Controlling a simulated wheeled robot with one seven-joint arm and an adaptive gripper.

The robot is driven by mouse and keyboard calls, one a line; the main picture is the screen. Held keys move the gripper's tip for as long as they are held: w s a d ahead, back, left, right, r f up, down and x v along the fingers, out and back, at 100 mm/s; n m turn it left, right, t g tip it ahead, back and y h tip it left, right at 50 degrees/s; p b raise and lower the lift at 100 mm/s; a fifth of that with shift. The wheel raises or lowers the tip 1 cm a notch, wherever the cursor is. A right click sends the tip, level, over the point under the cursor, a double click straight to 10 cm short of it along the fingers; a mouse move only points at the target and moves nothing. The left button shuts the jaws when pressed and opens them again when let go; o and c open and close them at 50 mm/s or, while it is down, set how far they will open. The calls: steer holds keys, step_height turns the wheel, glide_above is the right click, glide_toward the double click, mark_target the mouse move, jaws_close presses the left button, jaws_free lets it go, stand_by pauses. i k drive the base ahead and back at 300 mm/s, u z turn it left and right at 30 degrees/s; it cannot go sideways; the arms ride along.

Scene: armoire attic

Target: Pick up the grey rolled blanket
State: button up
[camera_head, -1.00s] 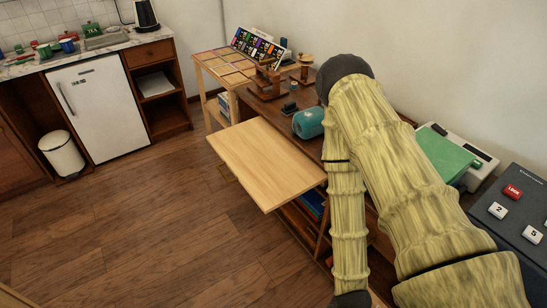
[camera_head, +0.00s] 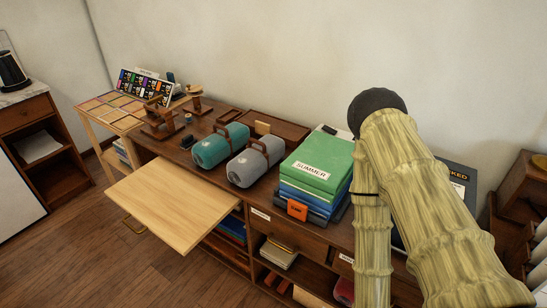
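The grey rolled blanket (camera_head: 247,169) lies on top of the long wooden cabinet, with a brown strap around it. A similar teal rolled blanket (camera_head: 213,149) lies just to its left, also strapped. To its right is a stack of green and blue folders labelled SUMMER (camera_head: 317,165). My arm, in a pale yellow sleeve, stands at the right of the picture, apart from the grey blanket. My gripper is not visible.
A pale wooden board (camera_head: 173,203) sticks out from the cabinet front, left of the blankets. A small tray (camera_head: 278,130) lies behind them. A wooden stand (camera_head: 158,122) and a colour chart (camera_head: 145,86) are farther left. Floor is clear at lower left.

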mark_target(258, 158)
steer(key=u, duration=1.9)
steer(key=i, duration=0.95)
steer(key=z, duration=1.85)
